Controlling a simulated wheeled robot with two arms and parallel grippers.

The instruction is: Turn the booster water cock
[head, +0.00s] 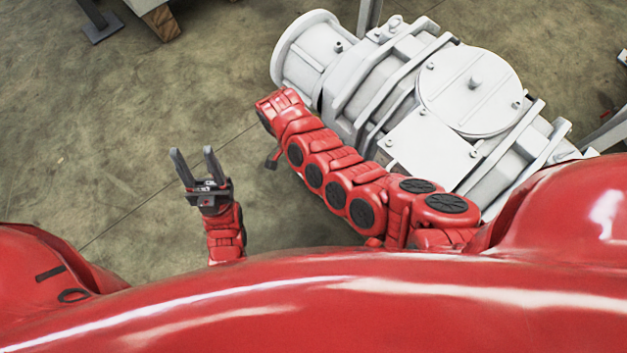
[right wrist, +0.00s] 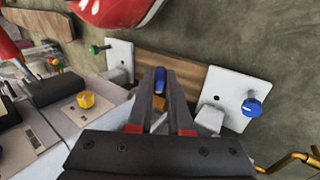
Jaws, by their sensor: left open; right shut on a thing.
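My left gripper (head: 193,158) is open and empty above the concrete floor in the head view. My right arm reaches across in front of the large white vacuum pump (head: 470,85); its gripper is mostly hidden there. In the right wrist view my right gripper (right wrist: 161,78) has its fingers close together around a small blue handle (right wrist: 160,84), which shows between the tips. I cannot tell for sure that this handle is the booster water cock. Another blue knob (right wrist: 252,106) stands apart, to the right, on a white plate (right wrist: 236,90).
In the right wrist view a yellow knob (right wrist: 86,99) sits on a pale box at left. A green knob (right wrist: 97,48) is on another white plate (right wrist: 120,58). A wooden beam (right wrist: 180,70) lies behind the fingers. A yellow pipe (right wrist: 290,160) is at lower right.

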